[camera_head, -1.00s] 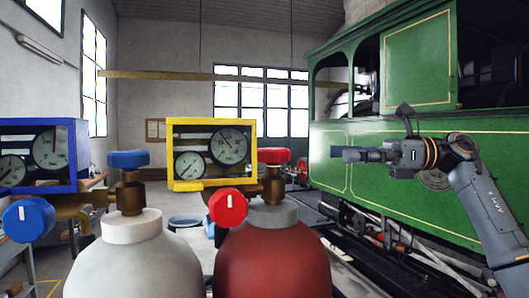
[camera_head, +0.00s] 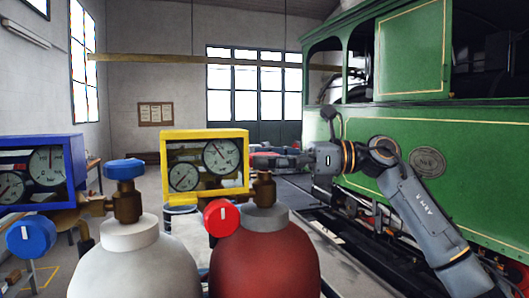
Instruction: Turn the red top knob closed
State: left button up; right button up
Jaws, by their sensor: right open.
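The red top knob (camera_head: 263,154) sits on the brass valve above the dark red cylinder (camera_head: 265,258). It is mostly hidden behind the fingers of my right gripper (camera_head: 272,160). This gripper reaches in from the right, level with the knob, with its jaws open. I cannot tell whether the fingers touch the knob or stand around it. A second red knob (camera_head: 221,217), with a white mark, faces forward on the regulator below the yellow-framed gauges (camera_head: 204,165). My left gripper is out of view.
A white-grey cylinder (camera_head: 134,266) with a blue top knob (camera_head: 124,169), a blue front knob (camera_head: 31,237) and blue-framed gauges (camera_head: 41,172) stands to the left. The green tram (camera_head: 450,160) fills the right side behind my right arm.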

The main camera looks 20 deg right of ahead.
jog(key=shift+c, duration=1.1)
jog(key=c, duration=0.9)
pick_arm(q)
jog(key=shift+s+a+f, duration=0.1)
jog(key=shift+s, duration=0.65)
pick_arm(e)
jog(key=shift+c, duration=0.2)
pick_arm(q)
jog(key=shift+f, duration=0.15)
pick_arm(e)
jog(key=shift+f+t, duration=0.1)
jog(key=shift+t, duration=0.2)
